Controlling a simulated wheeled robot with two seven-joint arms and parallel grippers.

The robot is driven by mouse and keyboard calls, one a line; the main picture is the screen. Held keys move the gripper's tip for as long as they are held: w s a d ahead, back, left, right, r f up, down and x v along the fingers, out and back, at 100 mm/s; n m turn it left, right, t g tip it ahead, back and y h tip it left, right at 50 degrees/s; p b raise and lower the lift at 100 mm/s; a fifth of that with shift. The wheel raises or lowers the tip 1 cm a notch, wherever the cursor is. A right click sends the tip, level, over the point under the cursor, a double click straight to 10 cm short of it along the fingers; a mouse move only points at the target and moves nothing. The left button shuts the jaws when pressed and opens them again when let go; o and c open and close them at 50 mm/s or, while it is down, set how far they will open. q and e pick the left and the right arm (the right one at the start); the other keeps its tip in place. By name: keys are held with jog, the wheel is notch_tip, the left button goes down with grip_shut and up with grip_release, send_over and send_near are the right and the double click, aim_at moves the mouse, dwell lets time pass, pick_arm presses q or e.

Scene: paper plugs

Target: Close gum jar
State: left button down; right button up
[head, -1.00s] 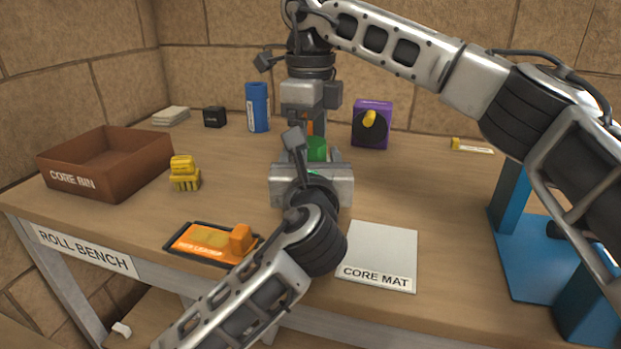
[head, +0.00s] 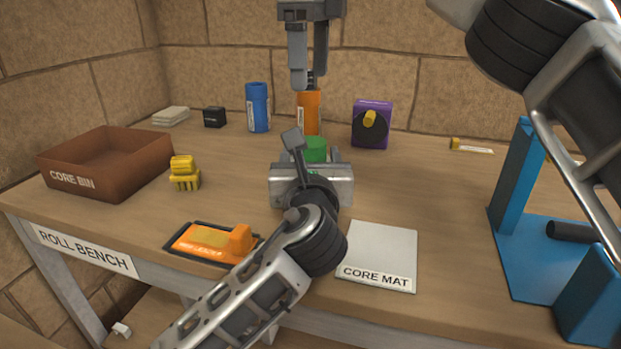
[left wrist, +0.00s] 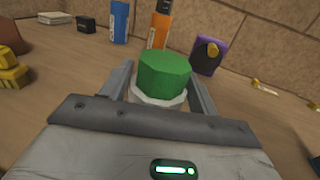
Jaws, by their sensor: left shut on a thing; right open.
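The gum jar shows in the left wrist view as a white body (left wrist: 160,100) with a green lid (left wrist: 164,72) on top. The lid looks level on it, but I cannot tell whether it is screwed tight. The green lid (head: 315,147) also shows in the head view, just beyond my left gripper (head: 314,165), whose wrist hides the jar body. My left gripper's fingers are shut around the jar, one on each side. My right gripper (head: 308,80) is open and empty, fingers pointing down, well above the lid.
Behind the jar stand an orange bottle (head: 309,113), a blue cylinder (head: 257,107) and a purple box (head: 372,124). A brown core bin (head: 70,181) and yellow block (head: 185,173) are left. An orange tray piece (head: 205,243), grey core mat (head: 378,250) and blue stand (head: 535,255) are nearer.

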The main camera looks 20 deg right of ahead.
pick_arm(q)
jog(key=shift+c, duration=1.5)
grip_release()
jog(key=p+v, duration=0.3)
jog(key=v, duration=1.3)
